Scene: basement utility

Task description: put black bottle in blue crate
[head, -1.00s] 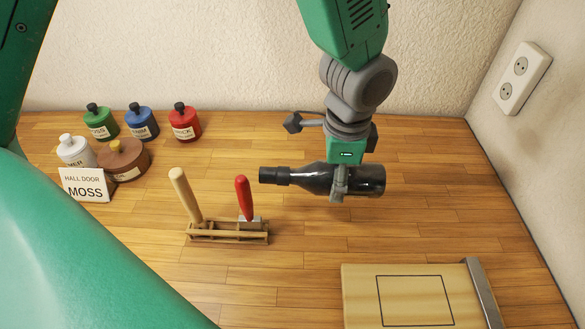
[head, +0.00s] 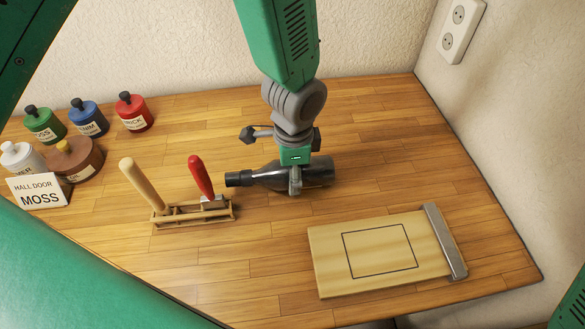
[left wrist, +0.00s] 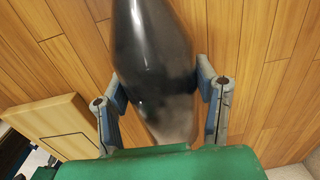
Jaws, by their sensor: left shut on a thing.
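The black bottle (head: 262,178) lies on its side over the wooden table, with its neck to the left. My left gripper (head: 295,187) is shut around its body from above. In the left wrist view the bottle (left wrist: 152,60) is between the two fingers (left wrist: 164,90). I cannot tell whether it touches the table. I see no blue crate for sure; a dark bluish shape (left wrist: 12,150) at the lower left edge of the left wrist view is too cut off to name. My right gripper is out of view.
A wooden rack (head: 190,215) with a red-handled tool (head: 201,176) stands just left of the bottle. A board (head: 330,265) with a metal edge lies at front right. Several jars (head: 132,112) and a MOSS sign (head: 40,192) stand at left. Walls bound the back and right.

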